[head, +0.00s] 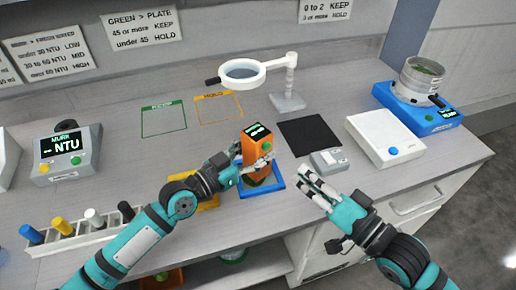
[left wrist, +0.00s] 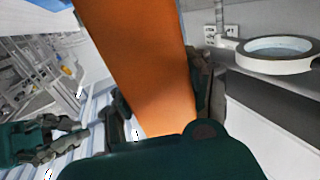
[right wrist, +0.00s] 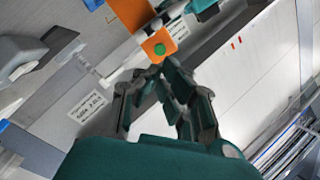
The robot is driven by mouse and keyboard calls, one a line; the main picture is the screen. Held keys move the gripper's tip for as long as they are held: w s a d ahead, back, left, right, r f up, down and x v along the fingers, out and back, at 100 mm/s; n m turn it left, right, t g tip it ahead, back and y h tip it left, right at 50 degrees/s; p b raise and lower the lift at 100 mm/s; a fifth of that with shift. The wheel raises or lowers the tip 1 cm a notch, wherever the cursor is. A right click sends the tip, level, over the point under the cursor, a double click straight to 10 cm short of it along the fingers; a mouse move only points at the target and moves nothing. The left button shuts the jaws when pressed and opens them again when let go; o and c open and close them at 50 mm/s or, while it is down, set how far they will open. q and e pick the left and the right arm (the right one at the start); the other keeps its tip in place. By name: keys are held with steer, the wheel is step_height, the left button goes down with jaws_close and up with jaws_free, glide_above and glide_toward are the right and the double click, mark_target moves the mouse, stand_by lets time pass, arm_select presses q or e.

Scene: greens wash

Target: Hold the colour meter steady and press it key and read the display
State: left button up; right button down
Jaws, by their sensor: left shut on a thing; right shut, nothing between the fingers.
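The orange colour meter (head: 254,150) stands roughly upright over a blue-rimmed tray (head: 243,193); I cannot tell if it touches the tray. Its dark display (head: 257,131) is on top, with green text too small to read. My left gripper (head: 252,164) is shut around the meter's body. The meter's orange body (left wrist: 150,65) fills the middle of the left wrist view. My right gripper (head: 308,176) is shut and empty, to the right of the meter and apart from it. In the right wrist view, a round green key (right wrist: 159,49) shows on the meter just beyond the fingertips (right wrist: 158,72).
A black mat (head: 308,134), a small grey device (head: 329,161) and a white scale (head: 386,138) lie to the right. A magnifier (head: 242,72) stands behind. Green and yellow outlined squares lie behind.

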mark_target(267, 147)
steer(key=t+h, duration=0.2)
steer(key=s+n+t+h, duration=0.1)
steer(key=t+h, duration=0.2)
steer(key=d+r+n+t+h, duration=0.1)
steer(key=t+h, duration=0.1)
steer(key=t, duration=0.1)
steer(key=shift+s+h, duration=0.3)
steer(key=w+a, duration=0.5)
steer(key=w, duration=0.1)
steer(key=shift+w+a, duration=0.35)
steer(key=shift+a, duration=0.05)
steer(key=shift+w+a, duration=0.1)
steer(key=shift+w, duration=0.05)
stand_by(1.4)
steer(key=shift+w+a, duration=0.2)
